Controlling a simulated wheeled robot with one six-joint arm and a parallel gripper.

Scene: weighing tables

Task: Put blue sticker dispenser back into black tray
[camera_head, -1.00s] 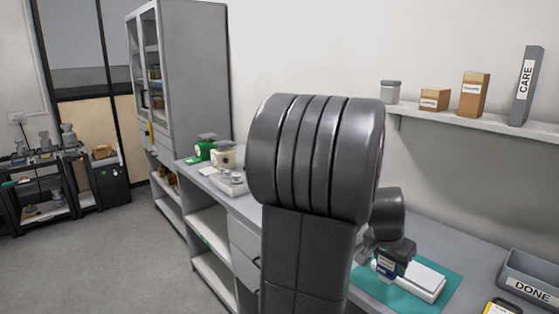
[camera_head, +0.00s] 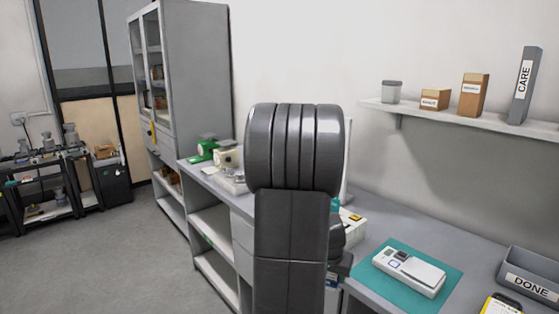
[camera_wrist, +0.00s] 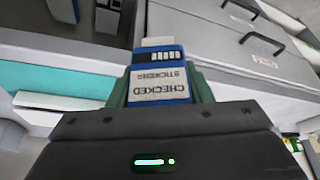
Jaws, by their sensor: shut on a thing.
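My gripper (camera_wrist: 160,88) is shut on the blue sticker dispenser (camera_wrist: 158,57) in the wrist view. The dispenser has a white label reading "CHECKED STICKERS", upside down in the picture. The dispenser lies between the two dark green fingers. In the head view my arm hides most of my gripper; a small blue and white patch, perhaps the dispenser, shows low beside the arm. At the top left of the wrist view is a dark compartment (camera_wrist: 25,18) with a blue item (camera_wrist: 62,10) and a grey item (camera_wrist: 108,17) in it. I cannot tell if it is the black tray.
A white device (camera_head: 420,277) lies on a teal mat (camera_head: 385,293) on the bench. A grey bin marked DONE (camera_head: 532,284) stands to its right. A white box with yellow (camera_head: 352,221) stands behind my arm. Grey drawers with handles (camera_wrist: 235,40) show in the wrist view.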

